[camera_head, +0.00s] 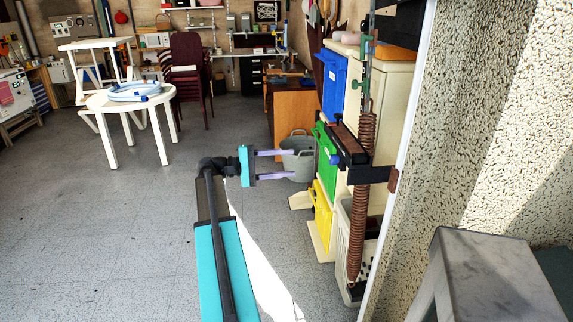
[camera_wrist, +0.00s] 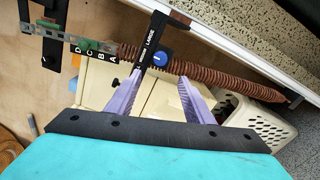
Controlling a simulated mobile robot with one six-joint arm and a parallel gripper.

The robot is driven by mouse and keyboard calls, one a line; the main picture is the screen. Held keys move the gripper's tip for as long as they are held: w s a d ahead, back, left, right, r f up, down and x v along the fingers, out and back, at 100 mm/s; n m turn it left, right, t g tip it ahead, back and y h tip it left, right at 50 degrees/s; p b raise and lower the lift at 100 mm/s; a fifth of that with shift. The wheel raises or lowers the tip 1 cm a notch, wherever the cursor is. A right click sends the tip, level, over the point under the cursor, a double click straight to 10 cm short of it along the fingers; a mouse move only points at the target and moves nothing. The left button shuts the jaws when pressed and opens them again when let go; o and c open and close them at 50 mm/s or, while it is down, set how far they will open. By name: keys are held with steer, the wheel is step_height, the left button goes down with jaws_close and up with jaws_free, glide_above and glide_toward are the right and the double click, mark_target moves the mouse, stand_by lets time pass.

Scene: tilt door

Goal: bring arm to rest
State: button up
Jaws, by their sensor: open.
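My gripper (camera_head: 283,164) is open and empty, with two purple fingers pointing right in the head view. My teal arm (camera_head: 222,268) reaches forward from the bottom of that view. A tilt-door mechanism with a brown coil spring (camera_head: 362,200) stands at the door frame to the right of the gripper, apart from it. In the wrist view, my spread fingers (camera_wrist: 161,78) show below a black bracket with a blue knob (camera_wrist: 159,57). The spring (camera_wrist: 215,78) runs behind them to the right. Nothing is between the fingers.
A stack of blue, green and yellow bins (camera_head: 327,160) stands beside the spring. A grey bucket (camera_head: 299,158) is on the floor behind the gripper. A white round table (camera_head: 128,100) stands at the back left. A grey metal stool (camera_head: 490,275) is at the front right. The left floor is clear.

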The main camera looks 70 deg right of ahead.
steer(key=shift+w, duration=0.1)
steer(key=w+a+f+n+t+h, duration=0.1)
steer(key=w+a+f+n+h, duration=0.2)
steer(key=w+f, duration=0.4)
steer(key=w+a+f+n+t+h, duration=0.1)
steer(key=w+a+f+n+t, duration=0.1)
steer(key=w+a+f, duration=0.6)
steer(key=w+a+f+n+t, duration=0.25)
steer(key=w+a+f, duration=0.25)
steer(key=a+f, duration=0.3)
steer(key=w+a+f+n+t, duration=0.2)
steer(key=w+a+f+n, duration=0.2)
steer(key=a+f, duration=0.4)
steer(key=s+a+f+n+t+y, duration=0.1)
steer(key=s+a+f+y, duration=0.15)
steer(key=a+f, duration=0.75)
steer(key=s+a+f+n+t+y, duration=0.1)
steer(key=s+a+f+n+t, duration=0.15)
steer(key=a+f, duration=0.7)
steer(key=s+a+f+m+y, duration=0.2)
steer(key=s+a+f+y, duration=0.2)
steer(key=a, duration=0.6)
steer(key=s+a+f+m+y, duration=0.3)
steer(key=s+a+f, duration=0.3)
steer(key=a, duration=0.5)
steer(key=shift+s+f+y, duration=0.25)
steer(key=shift+s+y, duration=0.05)
steer(key=shift+y, duration=0.25)
